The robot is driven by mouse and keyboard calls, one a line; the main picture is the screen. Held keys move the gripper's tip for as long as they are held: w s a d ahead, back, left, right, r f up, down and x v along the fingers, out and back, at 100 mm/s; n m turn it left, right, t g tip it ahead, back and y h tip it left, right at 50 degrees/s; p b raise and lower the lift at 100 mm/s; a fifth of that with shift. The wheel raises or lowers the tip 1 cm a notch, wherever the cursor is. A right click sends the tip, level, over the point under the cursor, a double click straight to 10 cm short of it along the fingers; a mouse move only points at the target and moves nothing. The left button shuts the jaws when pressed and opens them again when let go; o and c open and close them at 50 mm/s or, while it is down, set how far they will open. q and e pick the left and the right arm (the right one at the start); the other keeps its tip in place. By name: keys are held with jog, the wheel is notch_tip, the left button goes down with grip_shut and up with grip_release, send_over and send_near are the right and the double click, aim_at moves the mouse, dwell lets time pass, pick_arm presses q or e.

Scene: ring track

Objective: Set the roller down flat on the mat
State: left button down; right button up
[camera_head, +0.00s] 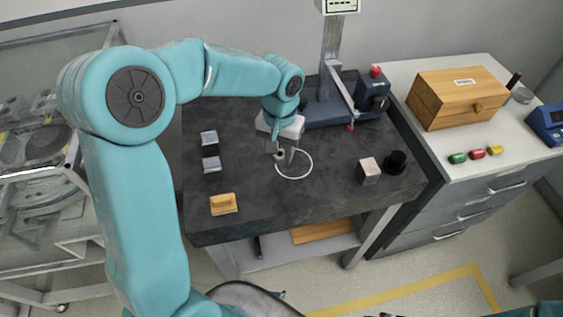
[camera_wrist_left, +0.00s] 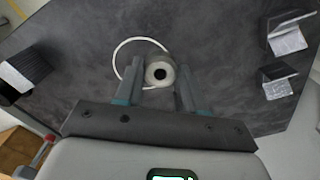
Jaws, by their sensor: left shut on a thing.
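My left gripper (camera_head: 284,152) is over the middle of the dark grey mat (camera_head: 315,200) that covers the bench top. Its two fingers are shut on the roller (camera_wrist_left: 160,63), a short pale grey cylinder with a dark hole in its end, seen end-on in the left wrist view. In the head view the roller (camera_head: 280,157) is small and partly hidden by the fingers. I cannot tell whether the roller touches the mat. My right gripper is not in view.
A pale-topped block (camera_head: 369,171) and a black cup (camera_head: 396,162) stand on the right. A press stand (camera_head: 328,108) is behind. The front middle of the mat is clear.

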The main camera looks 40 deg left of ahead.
aim_at(281, 171)
pick_arm(q)
notch_tip(281, 171, down, 6)
jog(key=shift+w+r, duration=0.1)
jog(key=shift+r, duration=0.1)
jog(key=shift+r, duration=0.1)
jog(key=c, duration=1.1)
grip_release()
jog(key=shift+f, duration=0.25)
jog(key=o, duration=0.4)
jog(key=shift+r, duration=0.1)
